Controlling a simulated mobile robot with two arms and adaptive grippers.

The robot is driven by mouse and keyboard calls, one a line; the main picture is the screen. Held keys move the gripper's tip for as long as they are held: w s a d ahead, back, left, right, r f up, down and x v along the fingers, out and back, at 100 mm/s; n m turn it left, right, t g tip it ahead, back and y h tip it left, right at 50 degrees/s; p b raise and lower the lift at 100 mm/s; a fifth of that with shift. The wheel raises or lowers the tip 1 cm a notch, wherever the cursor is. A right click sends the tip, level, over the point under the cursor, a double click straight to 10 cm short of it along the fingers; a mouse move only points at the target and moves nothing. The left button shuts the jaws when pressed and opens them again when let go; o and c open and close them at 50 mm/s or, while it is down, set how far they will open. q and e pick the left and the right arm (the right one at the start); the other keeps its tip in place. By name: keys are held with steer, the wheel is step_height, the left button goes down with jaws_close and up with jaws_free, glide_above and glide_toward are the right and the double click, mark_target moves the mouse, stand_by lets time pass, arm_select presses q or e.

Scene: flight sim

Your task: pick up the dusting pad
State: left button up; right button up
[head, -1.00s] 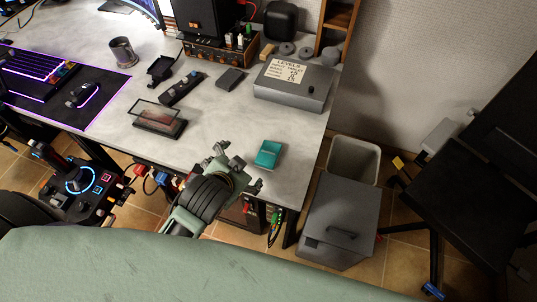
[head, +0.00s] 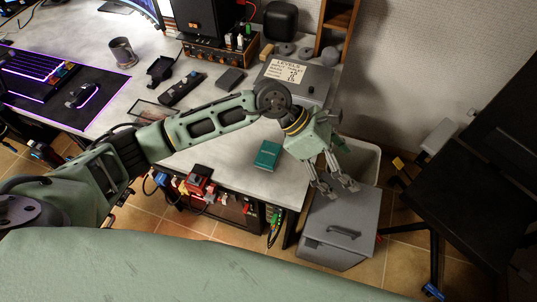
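A small teal block (head: 268,154), which I take to be the dusting pad, lies on the grey desk (head: 215,150) near its front right edge. My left arm reaches in from the left and passes above and behind it. My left gripper (head: 340,189) is past the desk's right edge, to the right of the pad and apart from it. It points down over the lidded grey bin, with its fingers spread and nothing between them. My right gripper is not in view.
The lidded grey bin (head: 338,228) and an open pale bin (head: 370,162) stand right of the desk. A grey box with a label (head: 316,82) sits at the desk's back right. A black chair (head: 465,190) is farther right. The desk around the pad is clear.

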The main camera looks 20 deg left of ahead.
arm_select(q)
steer(key=w+a+f+m+y, duration=0.1)
steer(key=w+a+f+y, duration=0.15)
steer(key=a, duration=0.35)
steer(key=w+a+f+m+y, duration=0.1)
steer(key=w+a+f+y, duration=0.1)
steer(key=a+y, duration=0.3)
steer(key=y, duration=0.2)
glide_above(266, 152)
steer(key=shift+d+f+t, duration=0.15)
steer(key=shift+t, duration=0.25)
steer(key=shift+y, duration=0.25)
steer(key=f+p, duration=0.2)
steer(key=f, duration=0.5)
steer(key=shift+a, duration=0.2)
steer(key=shift+f, duration=0.3)
steer(key=shift+c, duration=0.5)
steer(key=c, duration=1.1)
